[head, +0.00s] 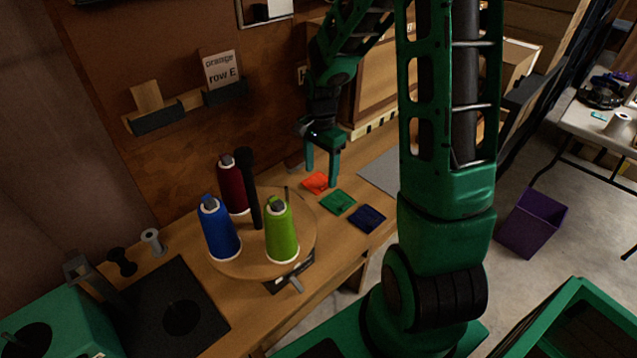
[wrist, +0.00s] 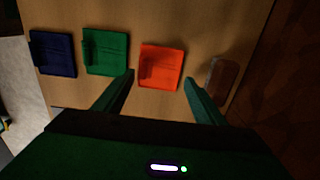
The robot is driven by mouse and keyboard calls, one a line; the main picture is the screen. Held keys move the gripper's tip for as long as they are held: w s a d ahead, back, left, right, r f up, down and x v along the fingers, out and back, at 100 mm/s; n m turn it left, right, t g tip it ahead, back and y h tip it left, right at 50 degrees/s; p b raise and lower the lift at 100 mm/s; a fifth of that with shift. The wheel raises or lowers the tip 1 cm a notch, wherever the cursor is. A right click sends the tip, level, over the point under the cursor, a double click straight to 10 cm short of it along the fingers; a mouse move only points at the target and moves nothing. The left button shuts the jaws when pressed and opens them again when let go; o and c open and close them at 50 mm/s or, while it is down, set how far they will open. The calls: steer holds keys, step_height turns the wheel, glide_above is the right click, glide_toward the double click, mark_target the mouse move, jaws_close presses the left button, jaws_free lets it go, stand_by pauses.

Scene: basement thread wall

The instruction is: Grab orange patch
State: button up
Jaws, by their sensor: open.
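The orange patch (head: 315,182) lies flat on the wooden bench, at the back of a row with a green patch (head: 338,202) and a dark blue patch (head: 367,218). My gripper (head: 322,178) points down over the orange patch, with its fingers apart and nothing between them. In the wrist view, the orange patch (wrist: 161,66) lies just beyond the fingertips, roughly centred between them. The fingertips (wrist: 159,77) appear above the bench; I cannot tell the exact height. The green patch (wrist: 105,52) and blue patch (wrist: 53,54) lie to the left.
A round wooden stand (head: 300,228) with blue, dark red and green thread cones is left of the patches. A grey sheet (head: 383,172) lies to their right. In the wrist view, a small brownish rectangular item (wrist: 221,80) lies beside the right finger. The wall board rises behind.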

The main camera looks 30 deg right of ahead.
steer(key=shift+f, duration=0.5)
steer(key=c, duration=0.8)
steer(key=shift+r, duration=0.1)
